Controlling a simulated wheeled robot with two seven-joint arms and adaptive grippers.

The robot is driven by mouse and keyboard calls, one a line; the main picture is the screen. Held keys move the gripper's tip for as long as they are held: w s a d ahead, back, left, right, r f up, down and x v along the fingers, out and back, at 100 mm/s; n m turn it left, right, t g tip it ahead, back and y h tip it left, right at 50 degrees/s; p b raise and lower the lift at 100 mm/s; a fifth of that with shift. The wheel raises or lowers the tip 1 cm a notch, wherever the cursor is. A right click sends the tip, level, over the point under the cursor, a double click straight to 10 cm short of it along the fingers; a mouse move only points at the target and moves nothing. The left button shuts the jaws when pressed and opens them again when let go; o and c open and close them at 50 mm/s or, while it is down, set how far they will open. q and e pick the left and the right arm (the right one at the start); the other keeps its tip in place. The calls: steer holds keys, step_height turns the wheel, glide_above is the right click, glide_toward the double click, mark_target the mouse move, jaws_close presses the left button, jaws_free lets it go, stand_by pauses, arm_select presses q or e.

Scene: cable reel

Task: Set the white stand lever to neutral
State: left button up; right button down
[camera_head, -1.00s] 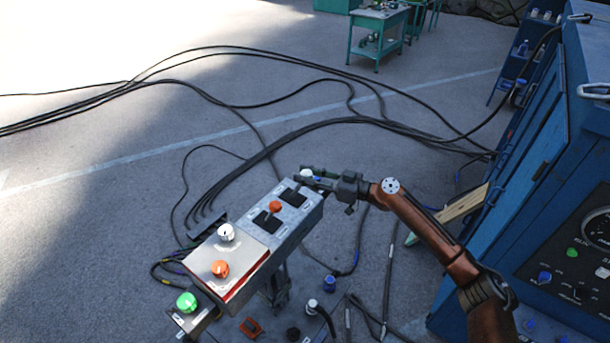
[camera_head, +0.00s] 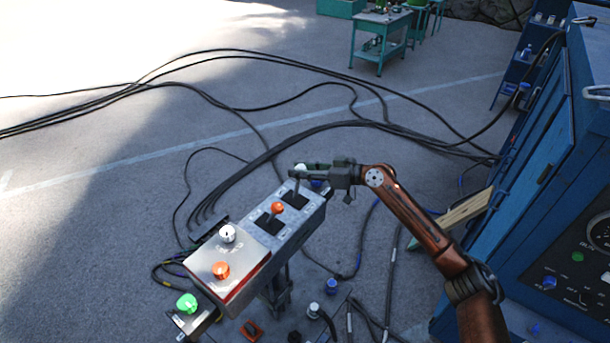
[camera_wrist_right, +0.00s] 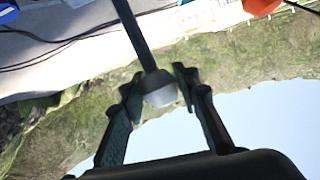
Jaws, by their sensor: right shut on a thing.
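The white stand lever, with a white knob (camera_head: 300,168) on a dark shaft, rises from the black slot plate (camera_head: 294,197) at the far end of the grey control stand (camera_head: 305,220). It looks close to upright, but its exact position is hard to tell. My right gripper (camera_head: 306,172) reaches in from the right and is shut on the knob, partly hiding it. In the right wrist view the pale knob (camera_wrist_right: 160,90) sits between the two fingers (camera_wrist_right: 158,98). My left gripper is not in view.
An orange-knobbed lever (camera_head: 278,207) stands beside the white one on the same panel. White, orange and green knobs (camera_head: 187,303) are nearer. A blue cabinet (camera_head: 530,150) stands at right. Black cables (camera_head: 330,125) lie across the floor behind the stand.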

steer(key=shift+w+a+r+h+b, duration=0.25)
steer(key=shift+w+a+h+b, duration=0.25)
steer(key=shift+w+a+b, duration=0.45)
steer(key=shift+a, duration=0.1)
steer(key=c, duration=1.5)
jaws_free()
steer(key=shift+c, duration=0.2)
steer(key=shift+o, duration=0.4)
steer(key=shift+f, duration=0.1)
steer(key=shift+s, duration=0.1)
